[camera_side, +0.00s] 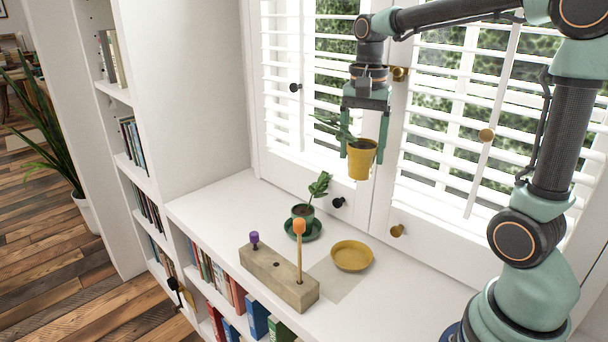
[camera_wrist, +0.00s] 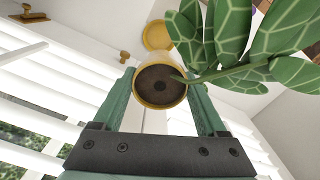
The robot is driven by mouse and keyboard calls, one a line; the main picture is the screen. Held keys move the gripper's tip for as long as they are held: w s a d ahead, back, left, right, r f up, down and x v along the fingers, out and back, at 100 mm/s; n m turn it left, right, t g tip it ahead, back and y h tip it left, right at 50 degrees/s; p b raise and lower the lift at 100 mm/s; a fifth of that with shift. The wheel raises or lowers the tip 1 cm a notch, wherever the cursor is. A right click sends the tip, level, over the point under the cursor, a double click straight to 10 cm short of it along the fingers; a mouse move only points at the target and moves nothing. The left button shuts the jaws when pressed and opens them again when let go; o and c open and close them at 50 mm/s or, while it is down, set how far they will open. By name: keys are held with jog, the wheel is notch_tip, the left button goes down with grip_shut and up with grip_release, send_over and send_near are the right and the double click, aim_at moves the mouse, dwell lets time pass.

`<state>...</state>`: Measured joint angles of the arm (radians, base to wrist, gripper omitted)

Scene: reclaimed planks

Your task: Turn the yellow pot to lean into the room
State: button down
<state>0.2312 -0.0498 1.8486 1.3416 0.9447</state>
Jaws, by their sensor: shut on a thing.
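The yellow pot (camera_side: 361,160) hangs in my gripper (camera_side: 362,152), above the white sill and in front of the shutters. My gripper points down and is shut on the pot, one finger on each side. The pot is close to upright, and its plant leans out to the left in the side view. In the wrist view the pot (camera_wrist: 160,86) shows its dark soil between my fingers (camera_wrist: 164,100), and the large leaves (camera_wrist: 250,40) reach to the right. A yellow saucer (camera_side: 351,256) lies empty on the sill below; it also shows in the wrist view (camera_wrist: 157,34).
A green pot (camera_side: 302,214) with a small leaning plant stands on a green saucer (camera_side: 303,230), left of the yellow saucer. A wooden block (camera_side: 278,279) with purple and orange-topped pegs sits at the front edge. White shutters (camera_side: 450,130) with knobs stand behind.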

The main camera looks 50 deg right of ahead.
jog(key=shift+f+n, duration=0.55)
jog(key=shift+f, duration=3.15)
jog(key=shift+f+n, duration=0.5)
jog(key=shift+f, duration=3.2)
jog(key=shift+f+n, duration=0.55)
jog(key=shift+f, duration=3.15)
grip_release()
